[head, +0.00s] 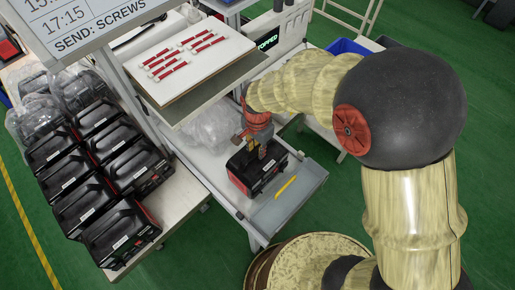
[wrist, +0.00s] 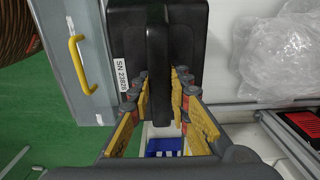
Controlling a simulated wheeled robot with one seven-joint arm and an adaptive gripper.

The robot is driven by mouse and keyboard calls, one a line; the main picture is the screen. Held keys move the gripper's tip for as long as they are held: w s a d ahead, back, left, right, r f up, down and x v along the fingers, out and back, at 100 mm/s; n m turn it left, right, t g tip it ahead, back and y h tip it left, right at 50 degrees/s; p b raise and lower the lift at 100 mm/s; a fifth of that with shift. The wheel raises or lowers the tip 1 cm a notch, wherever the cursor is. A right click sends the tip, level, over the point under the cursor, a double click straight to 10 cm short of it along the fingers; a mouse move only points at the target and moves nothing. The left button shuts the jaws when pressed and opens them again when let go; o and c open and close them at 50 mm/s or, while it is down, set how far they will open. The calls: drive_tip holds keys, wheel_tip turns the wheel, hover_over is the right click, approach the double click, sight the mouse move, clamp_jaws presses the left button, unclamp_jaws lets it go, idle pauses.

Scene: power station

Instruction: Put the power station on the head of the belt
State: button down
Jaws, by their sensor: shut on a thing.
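A black power station (head: 248,179) with red trim is at the near end of the light belt surface (head: 215,174), beside a grey end plate (head: 299,204) with a yellow handle. My gripper (head: 262,150) is over its top. In the wrist view my gripper (wrist: 160,85) has its yellow-padded fingers on both sides of the raised black handle of the power station (wrist: 190,30), shut on it. A white label with a serial number shows on the power station's side. I cannot tell whether its underside touches the surface; that is hidden.
Several similar black power stations (head: 104,147) stand on a table at left. A raised white board (head: 197,58) with red-and-white items stands over the belt. Clear plastic bags (head: 211,127) lie behind the power station. Blue bins (head: 347,47) are at back right. Green floor is open in front.

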drive_tip(key=shift+w+a+r, duration=0.1)
drive_tip(key=shift+w, duration=0.05)
drive_tip(key=c, duration=2.1)
unclamp_jaws()
drive_tip(key=shift+f, duration=0.2)
drive_tip(key=o, duration=0.4)
drive_tip(key=shift+c, duration=0.2)
drive_tip(key=shift+o, duration=0.4)
drive_tip(key=shift+s, duration=0.2)
wheel_tip(320, 180, up, 12)
drive_tip(key=p, duration=0.2)
drive_tip(key=s+d+r+n+t, duration=0.2)
drive_tip(key=s+d+r+n, duration=0.1)
drive_tip(key=d+r, duration=0.75)
drive_tip(key=s+d+r+n+t, duration=0.3)
drive_tip(key=s+d+r+n, duration=0.2)
drive_tip(key=s+d, duration=0.5)
wheel_tip(320, 180, up, 2)
drive_tip(key=shift+s+d+t, duration=0.3)
drive_tip(key=shift+s+d, duration=0.05)
drive_tip(key=shift+s, duration=0.3)
